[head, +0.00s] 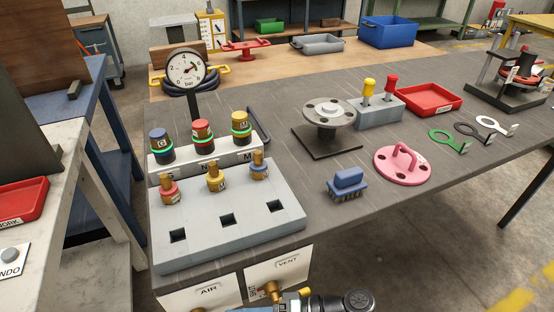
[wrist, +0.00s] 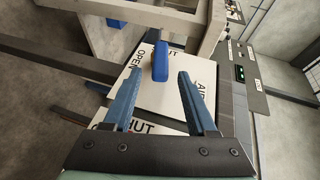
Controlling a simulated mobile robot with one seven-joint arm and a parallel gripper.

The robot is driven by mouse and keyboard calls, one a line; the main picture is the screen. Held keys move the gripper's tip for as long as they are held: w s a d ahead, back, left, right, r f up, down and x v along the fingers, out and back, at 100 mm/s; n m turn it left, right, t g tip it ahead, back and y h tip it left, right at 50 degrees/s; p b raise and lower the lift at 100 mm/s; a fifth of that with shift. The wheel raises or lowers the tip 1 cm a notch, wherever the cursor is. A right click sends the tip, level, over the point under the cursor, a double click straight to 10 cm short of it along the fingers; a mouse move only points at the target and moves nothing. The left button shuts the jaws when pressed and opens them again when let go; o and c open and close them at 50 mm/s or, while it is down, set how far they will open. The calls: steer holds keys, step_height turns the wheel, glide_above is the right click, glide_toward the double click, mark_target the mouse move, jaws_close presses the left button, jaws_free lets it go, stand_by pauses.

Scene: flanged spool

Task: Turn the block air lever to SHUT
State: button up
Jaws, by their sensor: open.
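The white AIR plate (head: 209,291) is on the bench's front face, at the bottom of the head view. In the wrist view a white plate (wrist: 182,98) carries the words AIR, OPEN and SHUT. A blue lever handle (wrist: 161,60) stands out in front of it. My gripper (wrist: 159,75) is open, with one blue finger to the left of the handle and one to the right. The handle shows in the gap at the fingertips; I cannot tell whether either finger touches it. The lever's pivot is hidden, so its exact setting is unclear.
The VENT plate (head: 282,266) with a brass fitting is right of the AIR plate. Above is a grey block (head: 228,214) with square holes and plugs. A gauge (head: 186,69), a spool (head: 328,112) and a blue brush (head: 347,184) stand on the bench (head: 300,170).

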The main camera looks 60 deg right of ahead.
steer(key=v, duration=0.7)
steer(key=shift+s, duration=0.1)
steer(key=shift+c, duration=0.3)
